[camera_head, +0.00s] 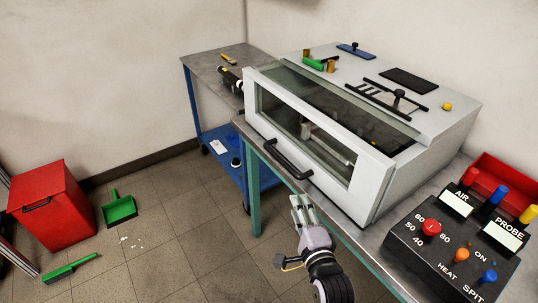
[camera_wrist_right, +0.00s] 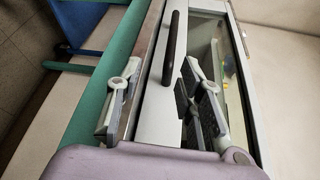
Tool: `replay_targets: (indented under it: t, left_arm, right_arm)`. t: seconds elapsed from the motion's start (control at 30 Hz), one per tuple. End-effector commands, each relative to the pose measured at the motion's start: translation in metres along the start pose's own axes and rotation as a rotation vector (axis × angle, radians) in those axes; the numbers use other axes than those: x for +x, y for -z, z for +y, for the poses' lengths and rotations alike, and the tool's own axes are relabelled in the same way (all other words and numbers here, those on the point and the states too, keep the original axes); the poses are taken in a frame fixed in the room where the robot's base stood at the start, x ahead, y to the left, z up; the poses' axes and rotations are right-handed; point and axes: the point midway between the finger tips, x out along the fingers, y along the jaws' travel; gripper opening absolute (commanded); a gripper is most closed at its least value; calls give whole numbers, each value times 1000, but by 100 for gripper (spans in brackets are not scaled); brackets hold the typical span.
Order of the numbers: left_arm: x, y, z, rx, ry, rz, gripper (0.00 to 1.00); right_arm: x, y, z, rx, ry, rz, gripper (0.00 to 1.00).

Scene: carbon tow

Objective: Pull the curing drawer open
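The curing drawer is the pale front (camera_head: 362,190) of a large white box, with a long glass window. Its front sits close against the box body and looks shut. A dark bar handle (camera_head: 288,160) is fixed low on the front, and it also shows in the right wrist view (camera_wrist_right: 171,47). My right gripper (camera_head: 302,208) is just below and right of the handle, apart from it. In the right wrist view its two fingers (camera_wrist_right: 162,68) are spread with nothing between them, and the handle lies ahead of them. My left gripper is not in view.
The box stands on a metal-topped bench with green legs (camera_head: 254,190). A black control box (camera_head: 450,235) with coloured knobs is at right. A blue cart (camera_head: 193,105) stands behind left. A red bin (camera_head: 52,205) and green dustpan (camera_head: 119,208) are on the floor, otherwise mostly clear.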

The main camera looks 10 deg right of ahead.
Motion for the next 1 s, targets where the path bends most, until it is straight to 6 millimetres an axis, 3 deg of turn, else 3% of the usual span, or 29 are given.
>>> replay_targets:
  t: [0.03,0.1,0.2,0.37,1.0]
  left_arm:
    - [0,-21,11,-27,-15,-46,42]
    - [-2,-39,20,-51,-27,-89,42]
    - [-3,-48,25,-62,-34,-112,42]
    - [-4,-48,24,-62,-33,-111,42]
    - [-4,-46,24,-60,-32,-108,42]
  right_arm:
    - [-1,1,-8,20,16,4,35]
    - [-2,2,-15,40,29,6,35]
    - [1,2,-19,49,38,7,35]
    - [20,2,-21,49,40,6,35]
    - [148,3,-24,46,37,6,35]
